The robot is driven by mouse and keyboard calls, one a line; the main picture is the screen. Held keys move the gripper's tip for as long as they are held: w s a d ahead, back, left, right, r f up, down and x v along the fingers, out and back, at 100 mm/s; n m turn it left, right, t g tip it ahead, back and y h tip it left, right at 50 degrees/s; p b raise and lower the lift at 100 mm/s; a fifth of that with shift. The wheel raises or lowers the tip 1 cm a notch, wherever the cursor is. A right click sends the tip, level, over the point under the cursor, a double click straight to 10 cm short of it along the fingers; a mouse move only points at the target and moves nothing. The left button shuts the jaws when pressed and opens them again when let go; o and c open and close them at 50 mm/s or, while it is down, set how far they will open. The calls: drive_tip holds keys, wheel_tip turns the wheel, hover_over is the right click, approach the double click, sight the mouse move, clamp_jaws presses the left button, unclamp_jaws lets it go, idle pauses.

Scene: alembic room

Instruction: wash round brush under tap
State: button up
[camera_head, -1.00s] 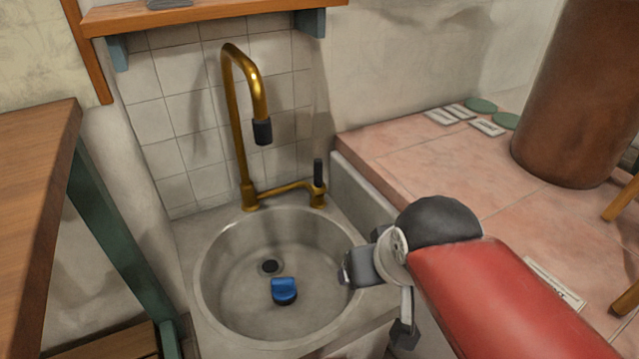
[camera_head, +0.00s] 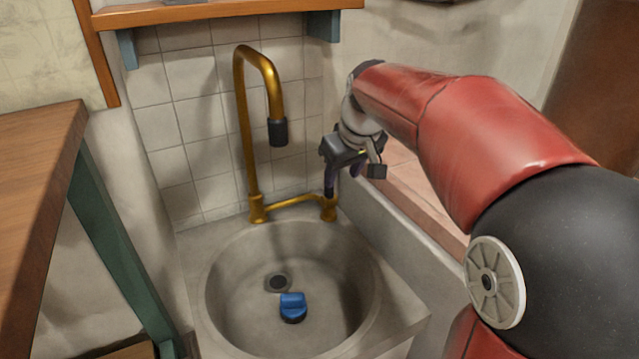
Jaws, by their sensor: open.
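The round brush (camera_head: 292,307), blue on top with a dark underside, lies on the bottom of the round sink (camera_head: 240,325), just in front of the drain. The gold tap (camera_head: 245,130) stands behind the sink, its dark-tipped spout hanging over the bowl. No water shows from it. The tap's dark lever (camera_head: 329,186) is at the right end of its gold base pipe. My gripper (camera_head: 343,178) is open at the lever, pointing down. Its fingers partly hide the lever, and I cannot tell whether they touch it. The brush is well below and in front of my gripper.
A wooden shelf (camera_head: 220,10) hangs above the tap. A wooden table (camera_head: 35,190) with a green leg is at the left. A raised tiled ledge (camera_head: 425,205) runs along the right, partly behind my arm. The space above the bowl is clear.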

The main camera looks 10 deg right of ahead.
drive_tip(key=shift+n+y, duration=0.6)
drive_tip(key=shift+n, duration=0.2)
drive_tip(key=w+f+b, duration=0.1)
drive_tip(key=w+f, duration=0.7)
drive_tip(key=w, duration=0.1)
drive_tip(key=w+f+b, duration=0.1)
drive_tip(key=w+f, duration=0.3)
drive_tip(key=w, duration=0.1)
drive_tip(key=shift+w+a+f+b, duration=0.1)
drive_tip(key=shift+f+b, duration=0.25)
drive_tip(key=shift+c, duration=0.2)
clamp_jaws()
